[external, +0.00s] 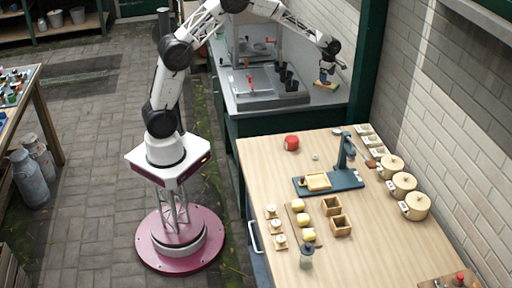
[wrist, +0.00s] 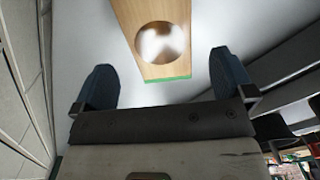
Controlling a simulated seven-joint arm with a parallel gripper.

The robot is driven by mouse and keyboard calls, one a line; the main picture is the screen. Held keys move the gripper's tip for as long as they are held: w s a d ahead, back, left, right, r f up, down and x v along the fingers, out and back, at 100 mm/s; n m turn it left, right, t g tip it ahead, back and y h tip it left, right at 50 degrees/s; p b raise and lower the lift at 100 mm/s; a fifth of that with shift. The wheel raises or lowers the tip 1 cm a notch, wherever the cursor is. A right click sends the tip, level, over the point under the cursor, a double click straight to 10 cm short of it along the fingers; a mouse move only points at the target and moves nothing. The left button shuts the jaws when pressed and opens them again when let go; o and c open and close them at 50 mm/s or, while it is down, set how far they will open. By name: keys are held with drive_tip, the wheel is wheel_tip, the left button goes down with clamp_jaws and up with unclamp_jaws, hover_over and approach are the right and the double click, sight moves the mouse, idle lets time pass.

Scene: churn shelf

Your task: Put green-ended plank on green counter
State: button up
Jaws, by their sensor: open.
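The green-ended plank (external: 326,86) is at the right end of the grey-topped counter with dark green sides (external: 300,122). In the external view I cannot tell whether it rests fully on the top. My gripper (external: 327,74) is just above the plank. In the wrist view my gripper (wrist: 163,62) is open, with one finger on each side of the plank and visible gaps to both.
On the grey top stand a tray (external: 262,86) and several dark cups (external: 289,76). A wooden table (external: 380,240) in front bears a red object (external: 291,143), a blue-grey stand (external: 345,178), small boxes and lidded pots. A brick wall and dark green post (external: 368,55) stand close on the right.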

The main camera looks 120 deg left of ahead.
wheel_tip(320, 180, up, 8)
idle(0.4)
drive_tip(key=shift+f, duration=0.15)
idle(0.4)
idle(0.3)
